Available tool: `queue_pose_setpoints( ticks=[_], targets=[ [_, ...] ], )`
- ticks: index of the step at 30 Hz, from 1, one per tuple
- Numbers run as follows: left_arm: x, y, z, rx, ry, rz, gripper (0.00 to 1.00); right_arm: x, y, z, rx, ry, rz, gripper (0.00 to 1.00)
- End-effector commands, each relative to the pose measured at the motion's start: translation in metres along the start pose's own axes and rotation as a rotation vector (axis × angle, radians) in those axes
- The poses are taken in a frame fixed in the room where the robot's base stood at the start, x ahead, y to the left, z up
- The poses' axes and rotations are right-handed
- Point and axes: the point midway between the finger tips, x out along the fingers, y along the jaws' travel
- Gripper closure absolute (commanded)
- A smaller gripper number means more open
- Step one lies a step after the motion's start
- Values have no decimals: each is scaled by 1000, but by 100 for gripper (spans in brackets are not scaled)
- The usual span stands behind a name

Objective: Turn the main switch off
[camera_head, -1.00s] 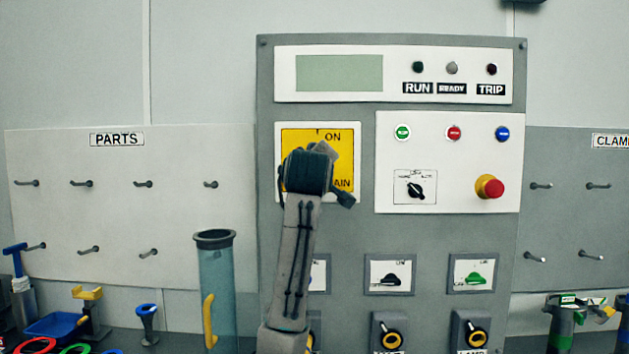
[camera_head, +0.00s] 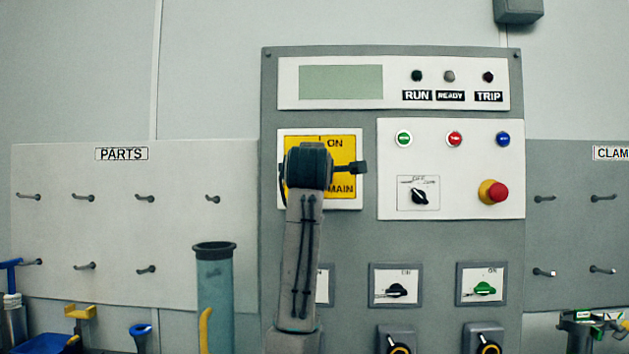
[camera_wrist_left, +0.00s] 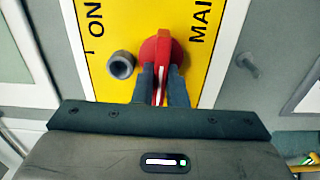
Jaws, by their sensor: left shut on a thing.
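The main switch is a red rotary handle (camera_wrist_left: 162,50) with a white line, on a yellow plate (camera_head: 345,178) marked ON and MAIN. In the left wrist view, my left gripper's fingers (camera_wrist_left: 160,85) are shut on the handle, one on each side. The handle lies crosswise to the ON–MAIN direction, so about level on the panel. In the head view my left gripper (camera_head: 310,167) hides the handle and the left of the plate. My right gripper is not in view.
Above is a blank display (camera_head: 340,82) with dark RUN and TRIP lamps. To the right are push buttons, a small selector (camera_head: 419,196) and a red emergency knob (camera_head: 494,192). A blue tube (camera_head: 214,300) stands at lower left. A grey lug (camera_wrist_left: 121,65) is beside the handle.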

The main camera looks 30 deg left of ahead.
Motion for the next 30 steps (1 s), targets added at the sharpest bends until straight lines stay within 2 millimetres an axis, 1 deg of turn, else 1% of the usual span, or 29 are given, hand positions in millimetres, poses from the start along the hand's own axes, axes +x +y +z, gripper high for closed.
queue_pose_setpoints(
  ticks=[3, 8, 18, 19, 21, 22, 30],
  targets=[
    [0, -3, 1, -24, -1, -3, 100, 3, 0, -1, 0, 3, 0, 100],
    [0, -2, 1, -38, -1, -4, 100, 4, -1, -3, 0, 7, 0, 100],
    [1, -2, 1, -39, -1, -4, 100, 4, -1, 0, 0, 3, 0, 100],
    [1, -2, 1, -39, -1, -5, 84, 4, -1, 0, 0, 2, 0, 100],
    [1, -2, 1, -39, -1, -4, 70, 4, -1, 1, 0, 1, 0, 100],
    [0, -2, 1, -39, -1, -4, 66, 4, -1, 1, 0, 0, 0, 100],
    [0, -1, 0, -39, 0, -2, 66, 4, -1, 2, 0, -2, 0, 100]
  ],
)
